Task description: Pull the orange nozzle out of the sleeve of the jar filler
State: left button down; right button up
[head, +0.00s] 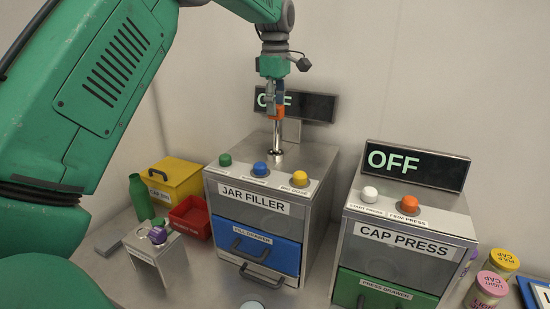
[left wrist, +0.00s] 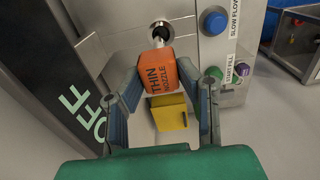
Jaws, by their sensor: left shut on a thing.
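The orange nozzle (left wrist: 158,72), labelled THIN NOZZLE, sits between the fingers of my left gripper (head: 276,105), which is shut on it. The orange part (head: 278,113) also shows in the head view, above the jar filler (head: 256,196). A thin metal stem runs down from it to the silver sleeve (head: 275,155) on the jar filler's top. In the left wrist view the stem meets the sleeve's mouth; I cannot tell how deep it sits. The nozzle looks about upright. My right gripper is not in view.
A dark OFF display (head: 310,106) stands close behind the nozzle. The cap press (head: 401,238) with its own OFF display (head: 416,165) is at the right. A yellow bin (head: 174,180), red tray (head: 192,217), green bottle (head: 140,197) and small stand (head: 154,257) are at the left.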

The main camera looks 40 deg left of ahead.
pick_arm(q)
jog(key=shift+r, duration=3.05)
